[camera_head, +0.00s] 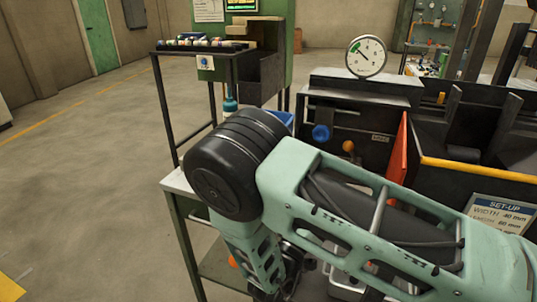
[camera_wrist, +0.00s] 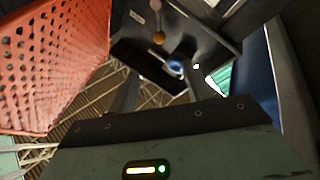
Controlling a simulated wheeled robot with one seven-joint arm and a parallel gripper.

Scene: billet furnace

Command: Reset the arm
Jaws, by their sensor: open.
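My green arm crosses the lower right of the head view, bent at a large black joint. Its end hangs down in front of the furnace bench, and my gripper is mostly hidden there by the arm. The wrist view is tilted. It looks past the fingers toward the furnace front, with a blue knob (camera_wrist: 176,67) and an orange knob (camera_wrist: 159,38).
The red perforated guard (camera_wrist: 55,60) is close at the left of the wrist view; its edge shows in the head view (camera_head: 398,160). A round dial gauge (camera_head: 366,56) stands on the furnace. A rack (camera_head: 175,52) with small items stands behind. Open floor (camera_head: 80,160) lies left.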

